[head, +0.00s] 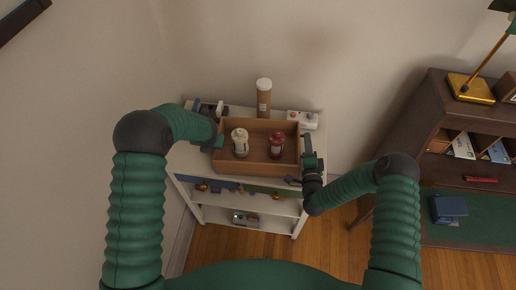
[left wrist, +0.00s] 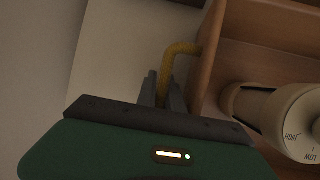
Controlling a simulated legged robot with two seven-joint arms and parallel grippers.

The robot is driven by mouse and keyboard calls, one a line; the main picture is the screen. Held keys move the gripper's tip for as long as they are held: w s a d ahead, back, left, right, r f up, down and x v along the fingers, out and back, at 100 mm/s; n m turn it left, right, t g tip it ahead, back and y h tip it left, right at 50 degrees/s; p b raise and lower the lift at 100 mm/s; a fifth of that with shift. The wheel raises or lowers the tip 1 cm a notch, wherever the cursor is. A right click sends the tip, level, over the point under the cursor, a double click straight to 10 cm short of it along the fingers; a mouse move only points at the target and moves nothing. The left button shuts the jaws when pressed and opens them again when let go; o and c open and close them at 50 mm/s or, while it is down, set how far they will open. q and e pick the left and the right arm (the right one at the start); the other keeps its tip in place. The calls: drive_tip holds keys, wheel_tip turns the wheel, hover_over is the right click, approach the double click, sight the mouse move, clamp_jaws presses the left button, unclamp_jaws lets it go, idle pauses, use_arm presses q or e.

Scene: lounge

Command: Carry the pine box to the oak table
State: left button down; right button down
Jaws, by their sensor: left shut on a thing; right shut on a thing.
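The pine box (head: 258,168) is an open wooden box at the white shelf unit's top, with a cream lantern (head: 240,143) and a red lantern (head: 277,146) upright inside. I cannot tell whether it rests on the top or is just above it. My left gripper (head: 217,141) is at its left end; in the left wrist view the fingers (left wrist: 164,90) are shut on a yellow rope handle (left wrist: 178,50) beside the box wall (left wrist: 207,60). My right gripper (head: 309,160) is shut at its right end; its hold is partly hidden. I cannot identify the oak table.
Behind the box on the white shelf unit (head: 190,160) stand a brown cylinder with a white cap (head: 264,98) and a white device (head: 303,119). A dark wooden desk (head: 418,120) with a brass lamp (head: 472,88) stands at right. Wooden floor shows between.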

use_arm(q)
drive_tip(key=shift+r, duration=0.15)
use_arm(e)
drive_tip(key=shift+f, duration=0.1)
